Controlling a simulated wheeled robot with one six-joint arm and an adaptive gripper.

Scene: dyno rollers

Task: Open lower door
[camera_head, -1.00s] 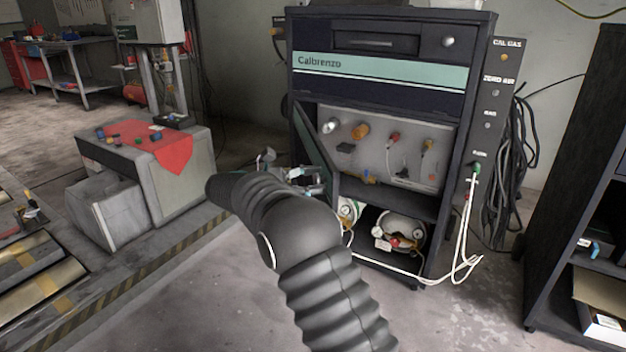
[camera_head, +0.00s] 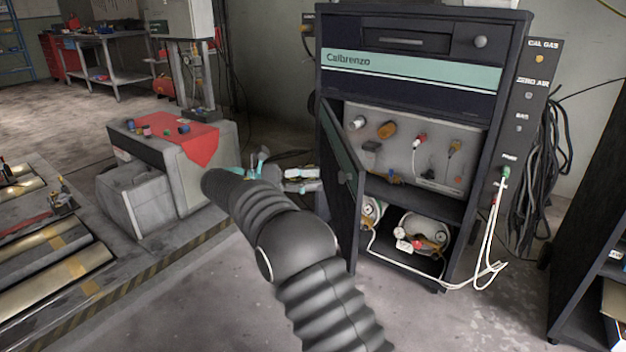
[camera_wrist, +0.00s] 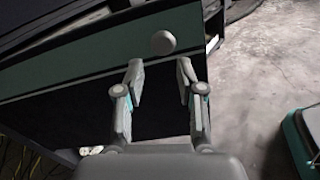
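The dark cabinet labelled Calbrenzo (camera_head: 412,75) stands right of centre in the head view. Its lower door (camera_head: 342,190) is hinged on the left and stands swung out, showing the lower compartment. My gripper (camera_head: 290,178) is left of the door, partly hidden behind my arm. In the wrist view my gripper (camera_wrist: 160,76) is open, with nothing between its fingers. Beyond the fingers is a dark panel with a teal band (camera_wrist: 95,62) and a round pale knob (camera_wrist: 163,42); it appears to be the door's outer face. The fingers look apart from the knob.
Plugs and round gauges (camera_head: 418,232) sit inside the cabinet. White hoses (camera_head: 490,235) hang at its right. A grey box unit with a red cloth (camera_head: 195,140) stands left, beside floor rollers (camera_head: 50,245). A dark shelf (camera_head: 590,270) stands far right. Floor in front is clear.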

